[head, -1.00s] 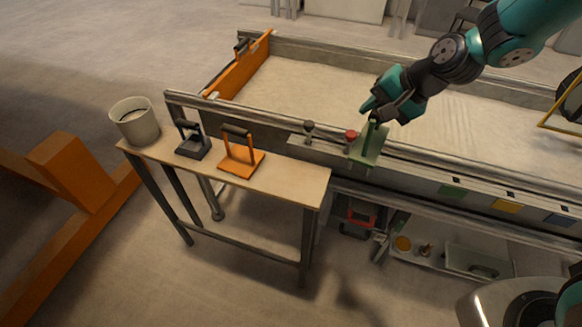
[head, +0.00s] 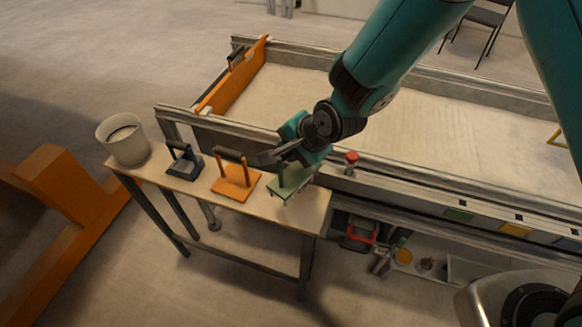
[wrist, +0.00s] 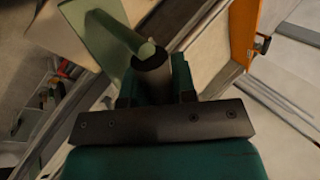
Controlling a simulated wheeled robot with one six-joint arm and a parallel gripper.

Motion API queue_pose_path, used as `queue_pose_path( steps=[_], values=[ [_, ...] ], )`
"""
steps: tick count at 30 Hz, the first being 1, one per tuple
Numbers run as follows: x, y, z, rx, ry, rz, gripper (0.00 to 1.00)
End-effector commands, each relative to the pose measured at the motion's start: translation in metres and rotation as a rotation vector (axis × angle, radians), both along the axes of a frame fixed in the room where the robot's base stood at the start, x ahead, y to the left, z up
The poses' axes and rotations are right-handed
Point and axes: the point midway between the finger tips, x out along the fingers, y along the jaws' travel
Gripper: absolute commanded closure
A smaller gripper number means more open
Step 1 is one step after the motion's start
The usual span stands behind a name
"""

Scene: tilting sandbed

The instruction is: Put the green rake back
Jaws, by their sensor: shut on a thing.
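The green rake (head: 287,184) has a flat green plate and a dark handle. My gripper (head: 283,155) is shut on its handle. In the head view the rake is over the right part of the wooden side table (head: 316,211), just right of the orange tool. I cannot tell whether its plate touches the tabletop. In the wrist view, my gripper (wrist: 152,88) holds the dark handle, with the rake's green plate (wrist: 85,32) beyond at upper left. My gripper and wrist hide part of the rake in the head view.
An orange tool (head: 237,184), a dark grey tool (head: 184,170) and a pale bucket (head: 128,143) stand in a row on the table. The sandbed (head: 440,135) lies behind, with a red button (head: 351,158) on its near rail. A lower shelf (head: 440,270) holds small items.

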Motion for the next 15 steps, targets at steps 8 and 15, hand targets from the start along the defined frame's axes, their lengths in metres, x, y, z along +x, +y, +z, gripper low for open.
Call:
queue_pose_path(
  steps=[8,15],
  values=[
    [0.001,0.000,-0.039,0.001,-0.002,-0.001,1.00],
    [0.001,0.000,-0.070,0.000,0.000,-0.001,1.00]
  ],
)
